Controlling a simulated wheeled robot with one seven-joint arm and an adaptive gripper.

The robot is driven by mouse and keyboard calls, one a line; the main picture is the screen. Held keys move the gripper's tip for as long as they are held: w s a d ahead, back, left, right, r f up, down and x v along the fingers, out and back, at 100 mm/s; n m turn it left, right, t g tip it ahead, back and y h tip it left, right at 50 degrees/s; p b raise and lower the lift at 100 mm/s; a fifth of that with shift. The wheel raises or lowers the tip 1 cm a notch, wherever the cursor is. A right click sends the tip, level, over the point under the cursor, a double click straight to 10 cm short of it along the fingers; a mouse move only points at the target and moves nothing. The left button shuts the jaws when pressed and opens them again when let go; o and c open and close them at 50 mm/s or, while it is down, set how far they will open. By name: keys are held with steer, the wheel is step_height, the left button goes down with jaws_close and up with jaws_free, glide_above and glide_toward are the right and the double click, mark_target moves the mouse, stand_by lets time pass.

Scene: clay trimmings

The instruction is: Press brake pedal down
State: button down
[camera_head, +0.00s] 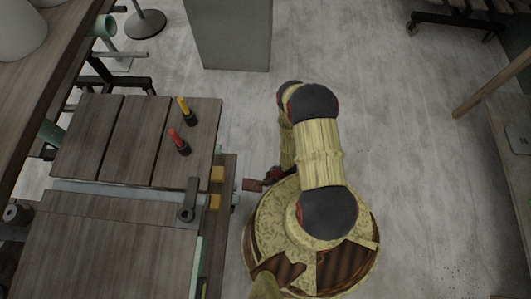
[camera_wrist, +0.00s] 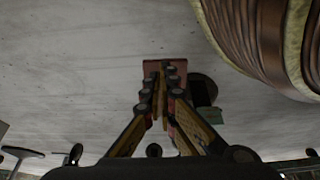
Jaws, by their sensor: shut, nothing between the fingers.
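The brake pedal appears to be a small dull-red pad (camera_head: 251,185), low beside the right side of the wooden-topped workbench in the head view. In the wrist view the red pad (camera_wrist: 148,68) shows behind my fingertips, partly covered by them. My gripper (camera_head: 270,176) is just right of the pad in the head view, partly hidden by my own arm. In the wrist view my gripper (camera_wrist: 164,70) has its fingers together with nothing between them, and the tips overlap the pad. Whether they touch it I cannot tell.
The workbench (camera_head: 90,225) fills the left, with a yellow-handled tool (camera_head: 187,110) and a red-handled tool (camera_head: 179,142) standing on it. A grey cabinet (camera_head: 230,35) stands at the back. The concrete floor (camera_head: 420,130) to the right is open.

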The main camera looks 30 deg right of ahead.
steer(key=s+d+r+p, duration=0.3)
steer(key=s+d+r, duration=0.2)
steer(key=d, duration=0.2)
steer(key=shift+s+d+r, duration=0.25)
stand_by(0.6)
